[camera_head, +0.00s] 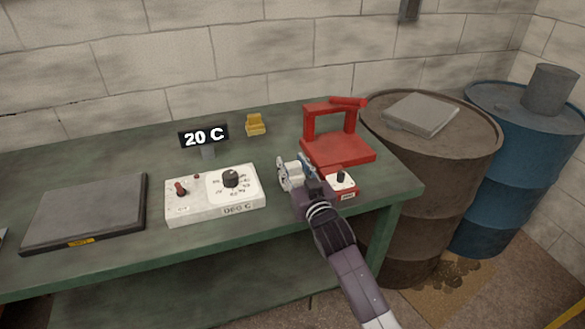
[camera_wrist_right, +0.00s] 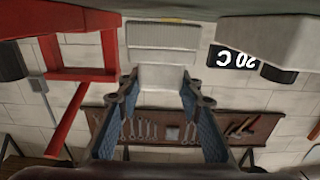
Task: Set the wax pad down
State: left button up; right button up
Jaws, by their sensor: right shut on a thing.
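A pale, ribbed block, which I take to be the wax pad (camera_wrist_right: 162,42), sits between the two blue-lined fingers of my right gripper (camera_head: 298,172) in the right wrist view. The gripper is shut on it. In the head view the gripper is over the front of the green bench, between the white control box and the red press, and the pale pad (camera_head: 288,174) shows only in part at its fingers. I cannot tell how high it is above the bench. My left gripper is not in view.
A control box (camera_head: 190,208) with a dial stands left of the gripper, before a "20 C" display (camera_head: 204,137). A dark flat plate (camera_head: 85,215) lies farther left. A red press (camera_head: 338,150) and small knobbed box (camera_head: 347,194) stand close right. A yellow holder (camera_head: 255,126) stands behind.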

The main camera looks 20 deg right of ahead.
jog(key=shift+f, duration=0.55)
jog(key=shift+f, duration=0.25)
jog(key=o, duration=1.2)
jog(key=shift+r, duration=0.1)
